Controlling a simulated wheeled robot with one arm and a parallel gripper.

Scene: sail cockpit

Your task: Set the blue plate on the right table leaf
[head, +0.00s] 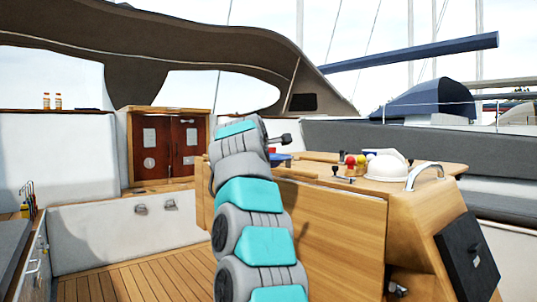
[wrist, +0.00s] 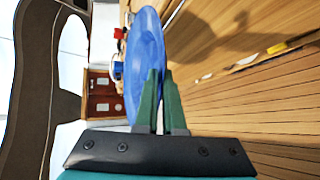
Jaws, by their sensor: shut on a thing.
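My gripper (wrist: 158,75) is shut on the blue plate (wrist: 143,50) in the wrist view. The plate shows as a narrow ellipse, held by its near edge and reaching beyond the fingertips. The wooden table (head: 330,215) stands right of my arm, with an upright panel facing me. Its top (head: 437,168) runs to the right. I cannot tell whether the plate touches the table.
A white dome-shaped thing (head: 392,173), a red and yellow item (head: 356,163) and a metal rail (head: 428,172) crowd the table's right end. A black box (head: 467,253) is on its near end. Cabin doors (head: 170,147) stand behind. Plank floor (head: 150,280) is clear at left.

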